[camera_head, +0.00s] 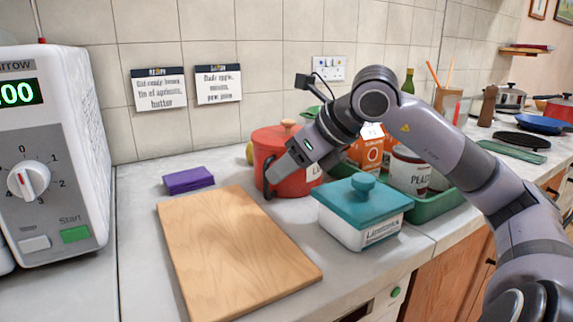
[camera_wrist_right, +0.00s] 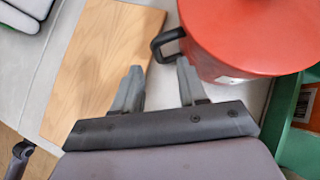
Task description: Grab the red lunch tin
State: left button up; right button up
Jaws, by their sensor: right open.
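The red lunch tin (camera_head: 290,140) stands upright on the worktop behind the cutting board, with a round knob on top. It fills the upper right of the wrist view (camera_wrist_right: 250,35), where its black side handle (camera_wrist_right: 160,44) points left. My right gripper (camera_head: 275,178) is at the tin's near left side, close to the handle. In the wrist view its two fingers (camera_wrist_right: 160,72) are apart with nothing between them. The handle lies just beyond the fingertips, nearer the right finger; I cannot tell whether they touch. My left gripper is not in view.
A wooden board (camera_head: 225,250) lies in front, with a purple block (camera_head: 188,179) behind it. A white box with a teal lid (camera_head: 362,195) stands right of the tin. A green tray (camera_head: 432,208) holds a carton and a jar. A white microwave (camera_head: 60,130) is at left.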

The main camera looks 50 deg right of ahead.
jog(key=p+x, duration=0.1)
jog(key=x, duration=0.1)
jog(key=shift+w+a+f+p, duration=0.15)
jog(key=shift+w+a+p, duration=0.05)
jog(key=shift+w+p, duration=0.15)
jog(key=shift+w+f, duration=0.45)
jog(key=shift+f, duration=0.15)
grip_shut()
jog(key=shift+r, duration=0.1)
dwell(0.8)
